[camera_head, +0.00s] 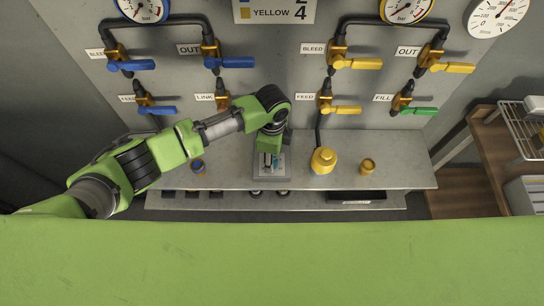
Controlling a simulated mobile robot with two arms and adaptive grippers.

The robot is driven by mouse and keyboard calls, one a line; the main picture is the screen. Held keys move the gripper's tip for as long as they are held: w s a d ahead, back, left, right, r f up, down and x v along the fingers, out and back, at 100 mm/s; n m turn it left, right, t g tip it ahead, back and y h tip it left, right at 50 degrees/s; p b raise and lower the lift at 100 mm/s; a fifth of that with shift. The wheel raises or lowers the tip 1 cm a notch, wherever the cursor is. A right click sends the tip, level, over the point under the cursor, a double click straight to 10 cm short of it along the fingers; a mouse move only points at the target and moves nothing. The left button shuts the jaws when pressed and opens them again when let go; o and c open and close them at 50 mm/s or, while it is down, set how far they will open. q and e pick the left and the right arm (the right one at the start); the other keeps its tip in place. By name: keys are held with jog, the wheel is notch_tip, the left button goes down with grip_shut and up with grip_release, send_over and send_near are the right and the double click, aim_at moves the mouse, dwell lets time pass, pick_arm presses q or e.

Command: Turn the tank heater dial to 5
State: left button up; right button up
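My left arm reaches in from the left, and its gripper (268,161) points down over a small grey box (260,173) on the shelf. The box may be the tank heater, but I cannot read a label on it. The gripper and wrist cover most of its top, so no dial or number scale can be made out. Whether the fingers touch anything, and whether they are open or shut, is too small and hidden to tell. My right gripper is not in view.
The grey shelf (410,170) also holds a yellow rounded container (323,160), a small brass-coloured cup (367,166) and a blue-topped piece (198,166). Blue, yellow and green valve handles and gauges line the wall panel behind. A wooden rack (490,150) stands at right.

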pick_arm(q)
notch_tip(320, 180, up, 11)
dwell(0.3)
dwell(0.5)
